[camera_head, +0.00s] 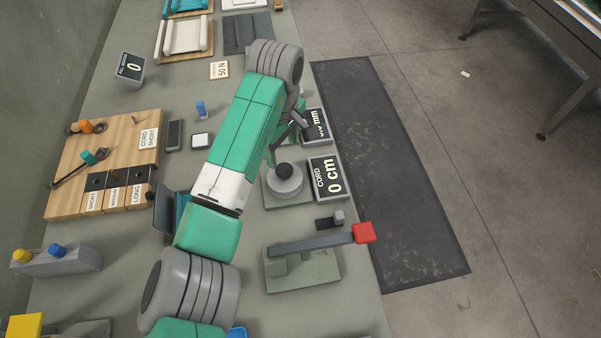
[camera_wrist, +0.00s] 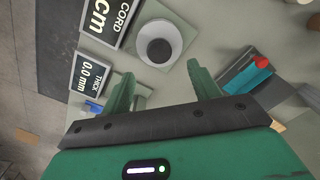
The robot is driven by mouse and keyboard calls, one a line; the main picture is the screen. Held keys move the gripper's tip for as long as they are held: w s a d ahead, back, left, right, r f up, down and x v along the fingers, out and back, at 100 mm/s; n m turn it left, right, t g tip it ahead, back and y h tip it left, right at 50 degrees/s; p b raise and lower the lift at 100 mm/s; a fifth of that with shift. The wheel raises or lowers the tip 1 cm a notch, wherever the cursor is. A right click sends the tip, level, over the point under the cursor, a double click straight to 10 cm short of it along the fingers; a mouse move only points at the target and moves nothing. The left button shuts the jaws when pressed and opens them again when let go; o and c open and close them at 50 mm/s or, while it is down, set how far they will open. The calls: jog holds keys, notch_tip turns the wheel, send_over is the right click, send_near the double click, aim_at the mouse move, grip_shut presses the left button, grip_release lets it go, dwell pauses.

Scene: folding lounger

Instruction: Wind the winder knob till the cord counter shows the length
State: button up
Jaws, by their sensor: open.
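The winder has a pale round drum (camera_head: 285,187) with a black knob (camera_head: 284,171) on top, on a grey-green base. In the wrist view the black knob (camera_wrist: 159,50) is ahead of my fingers, roughly centred between them. The cord counter (camera_head: 327,178) beside the winder reads 0 cm. It is partly cut off in the wrist view (camera_wrist: 105,18). My gripper (camera_wrist: 160,82) is open, with nothing between its green fingers and apart from the knob. In the head view my arm hides much of the gripper.
A thickness display (camera_wrist: 87,76) reads 0.0 mm. A lever with a red end (camera_head: 364,233) stands close to the winder. A wooden board (camera_head: 118,135) with a cord card and labelled slots lies at left. A dark floor mat (camera_head: 390,170) lies beyond the bench's right edge.

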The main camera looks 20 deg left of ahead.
aim_at(284, 169)
notch_tip(284, 169, down, 8)
jog(key=shift+r+b, duration=0.15)
jog(key=shift+b, duration=0.95)
